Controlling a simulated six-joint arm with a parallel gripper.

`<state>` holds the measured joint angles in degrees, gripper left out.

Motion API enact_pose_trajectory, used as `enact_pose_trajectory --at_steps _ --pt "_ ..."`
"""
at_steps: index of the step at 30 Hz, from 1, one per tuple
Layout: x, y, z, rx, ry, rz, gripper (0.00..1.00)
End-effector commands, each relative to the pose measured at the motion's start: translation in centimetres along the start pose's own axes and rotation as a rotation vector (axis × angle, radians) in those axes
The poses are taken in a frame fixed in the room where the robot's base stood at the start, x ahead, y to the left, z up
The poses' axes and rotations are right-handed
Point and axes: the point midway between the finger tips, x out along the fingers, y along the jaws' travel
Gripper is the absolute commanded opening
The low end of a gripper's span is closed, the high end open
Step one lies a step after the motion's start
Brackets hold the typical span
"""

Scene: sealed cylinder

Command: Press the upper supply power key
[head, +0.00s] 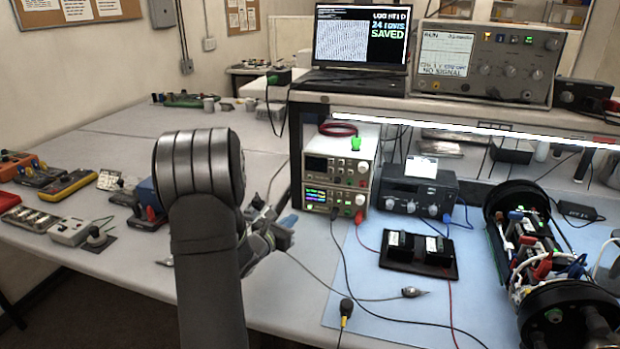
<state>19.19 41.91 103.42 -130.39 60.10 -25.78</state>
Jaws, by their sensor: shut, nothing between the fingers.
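Two cream-coloured supplies are stacked under the shelf. The upper supply (337,165) has a dark display, small knobs and a green piece at its upper right. The lower supply (334,198) has a lit, coloured display and a red piece at its right. The upper supply's power key is too small to tell apart on its front. My gripper (284,234) is shut and empty, in front of the stack, lower and to its left, apart from it. My arm hides part of the gripper.
A dark instrument box (415,190) stands right of the stack. A black tray (420,254) with two dark blocks lies on the blue mat (385,315), and an opened cylinder (540,262) lies at the right. Cables cross the mat.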

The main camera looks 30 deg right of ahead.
Motion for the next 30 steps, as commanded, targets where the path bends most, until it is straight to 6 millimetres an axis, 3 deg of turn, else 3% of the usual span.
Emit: enact_pose_trajectory --at_steps 11,17,24,30 --pt "0.0 0.2 -0.1 0.011 0.019 0.0 0.0" --pt "-0.4 1.5 -1.1 0.115 0.172 0.004 0.0" --pt "-2.9 6.4 -2.1 0.359 0.473 0.08 0.0" --pt "-5.5 10.9 -1.5 0.573 0.684 0.184 0.0"
